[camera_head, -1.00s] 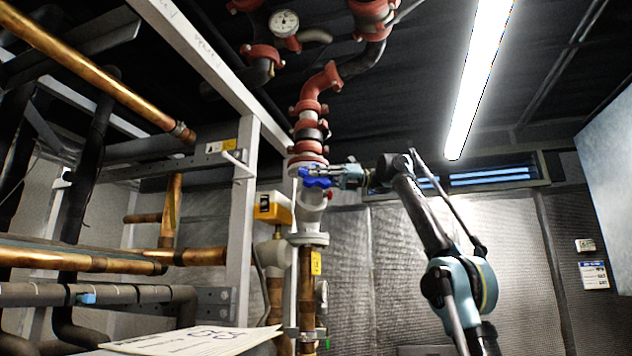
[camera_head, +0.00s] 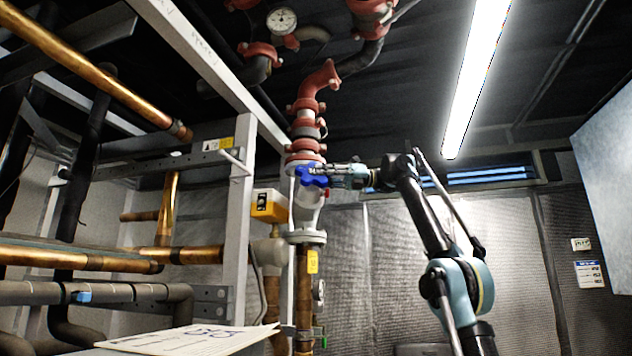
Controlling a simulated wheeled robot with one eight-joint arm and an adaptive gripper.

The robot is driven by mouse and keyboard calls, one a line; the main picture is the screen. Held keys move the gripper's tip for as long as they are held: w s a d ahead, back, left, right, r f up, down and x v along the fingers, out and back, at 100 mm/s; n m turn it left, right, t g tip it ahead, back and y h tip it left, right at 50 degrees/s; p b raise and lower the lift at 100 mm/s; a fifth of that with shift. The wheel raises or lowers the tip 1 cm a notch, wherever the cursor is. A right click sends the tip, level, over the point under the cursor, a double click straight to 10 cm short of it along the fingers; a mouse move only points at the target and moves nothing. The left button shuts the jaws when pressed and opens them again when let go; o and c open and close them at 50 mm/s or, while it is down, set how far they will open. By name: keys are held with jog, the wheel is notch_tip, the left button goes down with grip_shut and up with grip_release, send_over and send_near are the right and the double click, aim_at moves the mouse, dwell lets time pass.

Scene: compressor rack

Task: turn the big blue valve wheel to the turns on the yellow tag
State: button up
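The blue valve wheel (camera_head: 312,177) sits on a pale valve body (camera_head: 306,208) in the vertical pipe, just below the red couplings. My gripper (camera_head: 328,175) reaches in from the right, and its fingers overlap the wheel's right side. The fingers are too small to tell whether they are open or shut on the wheel. A yellow tag (camera_head: 312,261) hangs on the copper pipe below the valve; its writing cannot be read from here.
A yellow box (camera_head: 270,205) stands just left of the valve. A grey upright post (camera_head: 241,220) and copper pipes (camera_head: 80,252) fill the left. A paper sheet (camera_head: 190,340) lies at the bottom. A gauge (camera_head: 281,20) hangs above. The space right of my arm looks open.

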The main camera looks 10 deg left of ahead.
jog(key=shift+v, duration=2.3)
jog(key=shift+f, duration=0.15)
